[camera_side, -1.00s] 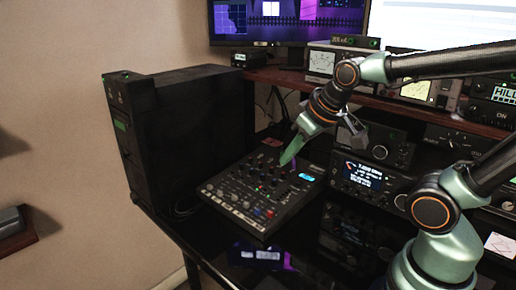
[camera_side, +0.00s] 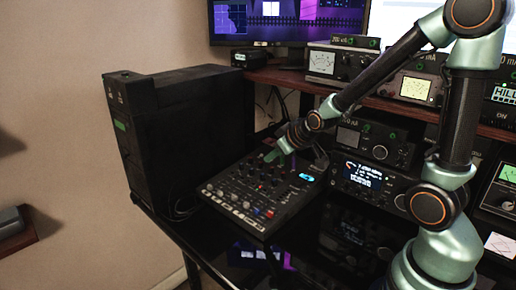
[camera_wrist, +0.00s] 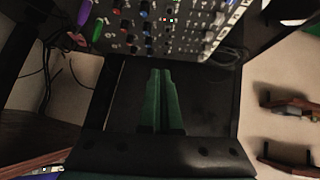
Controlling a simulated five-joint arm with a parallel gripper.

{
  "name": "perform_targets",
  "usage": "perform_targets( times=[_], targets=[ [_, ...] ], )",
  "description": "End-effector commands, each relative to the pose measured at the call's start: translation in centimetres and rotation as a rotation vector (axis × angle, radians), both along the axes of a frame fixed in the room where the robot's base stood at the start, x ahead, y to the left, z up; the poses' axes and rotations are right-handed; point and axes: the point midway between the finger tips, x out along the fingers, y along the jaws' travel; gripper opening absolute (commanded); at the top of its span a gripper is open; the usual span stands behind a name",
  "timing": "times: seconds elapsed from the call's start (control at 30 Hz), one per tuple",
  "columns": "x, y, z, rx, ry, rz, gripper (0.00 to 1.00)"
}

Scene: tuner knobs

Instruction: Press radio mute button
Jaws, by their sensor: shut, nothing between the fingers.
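My gripper (camera_side: 268,158) is shut and empty, its green fingers together in the wrist view (camera_wrist: 160,74). In the side view it is over the far edge of the black mixer (camera_side: 228,197), close to the black tower. The mixer has rows of small knobs and a lit blue display; it also shows at the top of the wrist view (camera_wrist: 185,38), beyond the fingertips. I cannot tell whether the fingers touch anything. A black radio (camera_side: 362,176) with a lit text display stands right of the mixer. I cannot make out which control is the mute button.
A tall black tower (camera_side: 180,135) stands left of the mixer. A shelf (camera_side: 285,77) with meter boxes (camera_side: 322,63) and monitors (camera_side: 290,20) runs behind. More radio units (camera_side: 375,145) crowd the right. The glossy desk front (camera_side: 210,240) is mostly bare.

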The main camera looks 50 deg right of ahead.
Motion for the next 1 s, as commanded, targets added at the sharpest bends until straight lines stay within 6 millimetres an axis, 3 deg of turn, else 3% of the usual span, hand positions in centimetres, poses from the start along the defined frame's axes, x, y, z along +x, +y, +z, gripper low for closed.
perform_targets(
  times=[0.37, 1.0],
  targets=[
    [0.6, 0.0, -0.6, 0.002, 0.002, 0.001, 0.00],
    [5.9, -0.6, -6.0, 0.007, 0.002, 0.007, 0.00]
  ],
)
